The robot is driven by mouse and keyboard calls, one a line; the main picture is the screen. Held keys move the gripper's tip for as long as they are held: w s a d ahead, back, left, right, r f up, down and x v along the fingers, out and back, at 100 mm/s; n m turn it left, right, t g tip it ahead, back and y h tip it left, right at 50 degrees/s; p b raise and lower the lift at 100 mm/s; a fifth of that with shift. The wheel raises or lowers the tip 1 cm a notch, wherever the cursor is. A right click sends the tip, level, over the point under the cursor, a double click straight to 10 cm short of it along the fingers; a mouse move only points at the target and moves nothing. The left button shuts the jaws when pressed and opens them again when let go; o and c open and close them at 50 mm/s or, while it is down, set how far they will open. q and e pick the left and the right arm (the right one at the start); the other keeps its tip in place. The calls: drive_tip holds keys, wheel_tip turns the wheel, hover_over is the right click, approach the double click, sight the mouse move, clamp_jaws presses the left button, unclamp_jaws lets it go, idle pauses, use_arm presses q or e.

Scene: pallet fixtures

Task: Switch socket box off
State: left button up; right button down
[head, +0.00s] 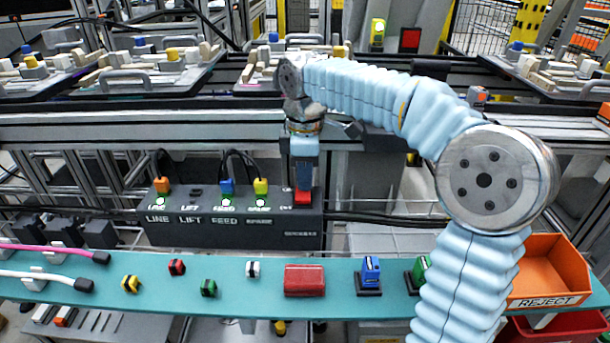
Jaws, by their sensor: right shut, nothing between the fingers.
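The dark grey socket box (235,226) stands behind the teal shelf. Its sockets are labelled LINE, LIFT, FEED and one more I cannot read clearly. An orange plug (162,186), a blue plug (227,187) and a yellow plug (261,187) sit in it, each with a lit green-white lamp below. The LIFT socket is empty. A red switch (303,198) is at the box's right end. My right gripper (304,188) points down, shut and empty, right at the switch; whether it touches or presses it I cannot tell. My left gripper is not in view.
The teal shelf (330,292) in front holds small coloured connectors, a red block (304,281) and a blue piece (371,272). An orange REJECT bin (548,272) is at the right. Behind, a conveyor carries pallet fixtures (150,70).

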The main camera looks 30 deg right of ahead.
sight(304, 193)
drive_tip(key=shift+s+a+f, duration=0.1)
drive_tip(key=shift+f, duration=0.05)
drive_tip(key=shift+s+a+r, duration=0.2)
drive_tip(key=shift+s+a, duration=0.1)
drive_tip(key=shift+s, duration=0.25)
wheel_tip(304, 193, up, 5)
drive_tip(key=p, duration=0.4)
drive_tip(key=shift+a, duration=0.1)
drive_tip(key=shift+d+r, duration=0.2)
drive_tip(key=shift+r, duration=0.15)
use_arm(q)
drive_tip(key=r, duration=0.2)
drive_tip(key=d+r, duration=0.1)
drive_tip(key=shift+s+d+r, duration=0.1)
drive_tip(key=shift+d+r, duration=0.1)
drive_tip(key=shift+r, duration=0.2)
use_arm(e)
wheel_tip(304, 193, up, 8)
drive_tip(key=shift+r, duration=0.15)
drive_tip(key=shift+a, duration=0.1)
